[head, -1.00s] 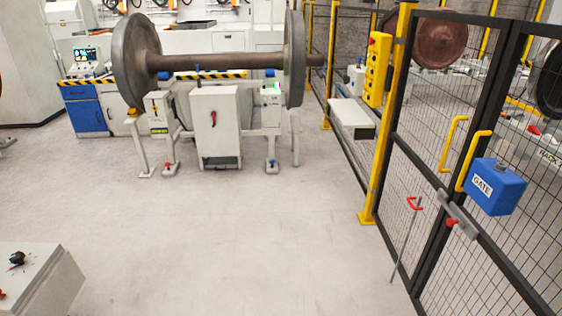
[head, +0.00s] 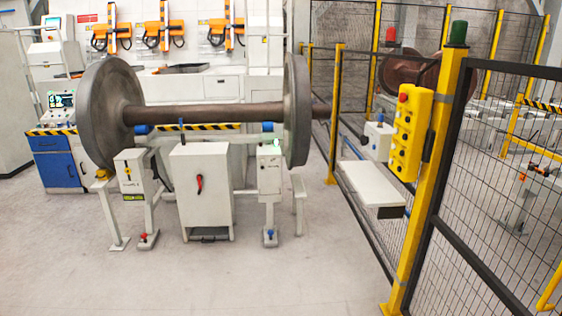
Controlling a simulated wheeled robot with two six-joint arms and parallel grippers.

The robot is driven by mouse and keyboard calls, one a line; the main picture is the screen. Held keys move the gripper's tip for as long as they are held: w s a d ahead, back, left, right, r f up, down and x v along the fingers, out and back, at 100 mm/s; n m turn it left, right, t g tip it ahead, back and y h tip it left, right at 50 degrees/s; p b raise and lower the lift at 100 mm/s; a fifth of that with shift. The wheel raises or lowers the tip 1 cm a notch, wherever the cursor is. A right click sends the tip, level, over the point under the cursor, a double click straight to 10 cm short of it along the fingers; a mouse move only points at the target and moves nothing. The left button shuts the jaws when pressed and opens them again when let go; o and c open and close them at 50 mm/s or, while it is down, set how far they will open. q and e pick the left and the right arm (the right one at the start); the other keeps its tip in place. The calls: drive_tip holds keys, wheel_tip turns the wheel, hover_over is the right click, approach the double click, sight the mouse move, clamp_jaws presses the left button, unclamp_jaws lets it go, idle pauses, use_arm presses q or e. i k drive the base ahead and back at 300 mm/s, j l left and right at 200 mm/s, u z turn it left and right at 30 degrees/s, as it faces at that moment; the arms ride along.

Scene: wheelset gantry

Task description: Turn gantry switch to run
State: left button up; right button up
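No switch in view can be surely read as the gantry switch. A yellow control box (head: 410,132) with a red button on top and several other controls hangs on the yellow fence post (head: 428,185) at the right. A white cabinet (head: 203,215) with a red handle (head: 199,184) stands under the wheelset. A small white box (head: 135,172) with a dark knob and yellow label sits at its left, and another white box (head: 270,170) with a green light at its right. The labels are too small to read. Neither of my grippers shows.
The wheelset, two grey wheels on an axle (head: 215,113), rests on the white stand. A white shelf (head: 368,184) juts from the mesh fence (head: 500,190). A blue-fronted cabinet (head: 55,165) stands at the left. The floor (head: 230,285) in front is clear.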

sight(364, 139)
drive_tip(key=i+j+z, duration=0.1)
drive_tip(key=i+z, duration=0.25)
drive_tip(key=i, duration=0.25)
drive_tip(key=i+j+z, duration=0.35)
drive_tip(key=i, duration=0.25)
drive_tip(key=i+j+z, duration=0.4)
drive_tip(key=i, duration=0.15)
